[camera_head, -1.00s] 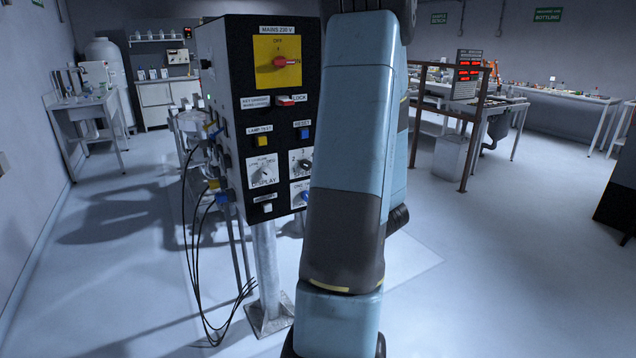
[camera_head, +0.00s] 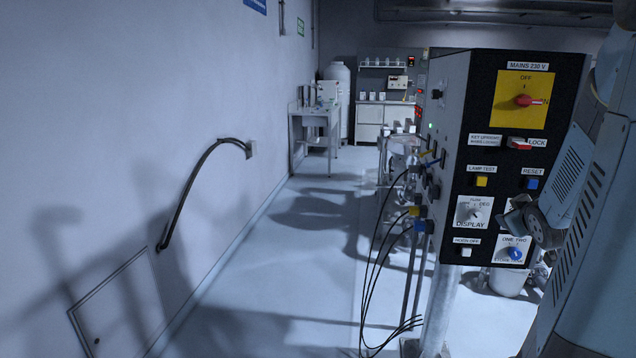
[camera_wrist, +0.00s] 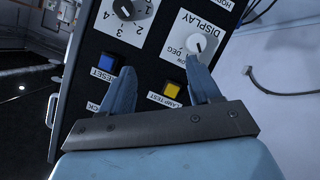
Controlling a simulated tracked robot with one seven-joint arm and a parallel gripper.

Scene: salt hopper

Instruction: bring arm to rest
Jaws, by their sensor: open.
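My gripper (camera_wrist: 159,65) is open in the wrist view, with two blue-grey fingers apart and nothing between them. Beyond it is the black control panel (camera_wrist: 146,72), seen upside down, with a blue RESET button (camera_wrist: 107,63) near one finger and a yellow LAMP TEST button (camera_wrist: 171,90) near the other. I see no clear contact, and the gap to the panel is hard to judge. In the head view my arm (camera_head: 590,215) fills the right edge, in front of the panel's right side. The panel (camera_head: 486,215) stands upright, its red-handled mains switch (camera_head: 524,101) uncovered.
Black cables (camera_head: 372,265) hang from the panel's left side, near its metal post (camera_head: 437,305). A wall with a hooked cable (camera_head: 190,190) runs along the left. A table (camera_head: 315,116) and white tank (camera_head: 340,85) stand farther back. The floor (camera_head: 285,270) between wall and panel is clear.

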